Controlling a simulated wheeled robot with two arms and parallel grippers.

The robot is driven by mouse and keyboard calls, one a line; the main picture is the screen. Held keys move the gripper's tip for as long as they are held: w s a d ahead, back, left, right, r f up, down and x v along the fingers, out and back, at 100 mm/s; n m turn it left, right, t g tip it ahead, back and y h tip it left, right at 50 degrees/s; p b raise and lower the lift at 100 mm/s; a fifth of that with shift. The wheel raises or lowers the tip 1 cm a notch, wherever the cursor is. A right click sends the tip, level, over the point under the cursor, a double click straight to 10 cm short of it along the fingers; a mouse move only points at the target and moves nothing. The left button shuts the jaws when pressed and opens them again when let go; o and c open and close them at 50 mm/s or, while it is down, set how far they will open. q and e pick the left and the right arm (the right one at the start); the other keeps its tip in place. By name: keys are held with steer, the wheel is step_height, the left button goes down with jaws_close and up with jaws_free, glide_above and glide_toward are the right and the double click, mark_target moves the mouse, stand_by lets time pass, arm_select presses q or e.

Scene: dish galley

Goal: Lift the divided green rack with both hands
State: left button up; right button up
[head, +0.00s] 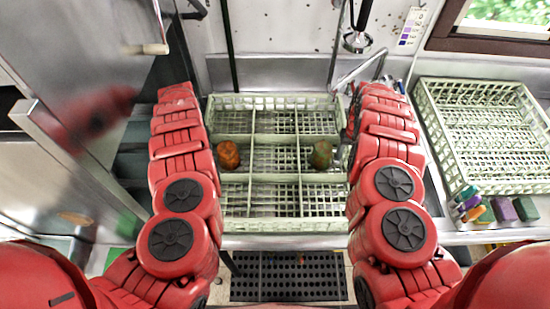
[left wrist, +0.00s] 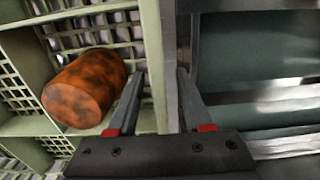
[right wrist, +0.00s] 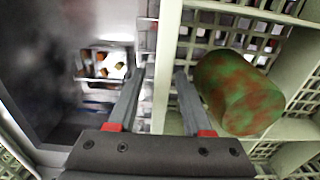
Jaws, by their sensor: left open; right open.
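The divided green rack (head: 285,225) sits level in front of me, between my two arms. A mottled orange-brown cylinder (head: 228,155) lies in its left middle compartment and a mottled green-brown one (head: 321,155) in its right middle compartment. In the left wrist view, my left gripper (left wrist: 160,82) is open, its fingers on either side of the rack's left wall (left wrist: 160,40). In the right wrist view, my right gripper (right wrist: 158,84) is open, its fingers on either side of the right wall (right wrist: 168,40). I cannot tell whether the fingers touch the walls. In the head view, my arms hide both side walls.
A second pale green rack (head: 480,90) stands on the counter at the right, with several small coloured items (head: 503,210) before it. A spray nozzle (head: 357,41) hangs behind the divided rack. A black mat (head: 288,277) lies on the floor below.

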arm_select(q)
jaws_close()
arm_select(e)
jaws_close()
arm_select(q)
steer(key=shift+d+r, duration=0.1)
stand_by(0.9)
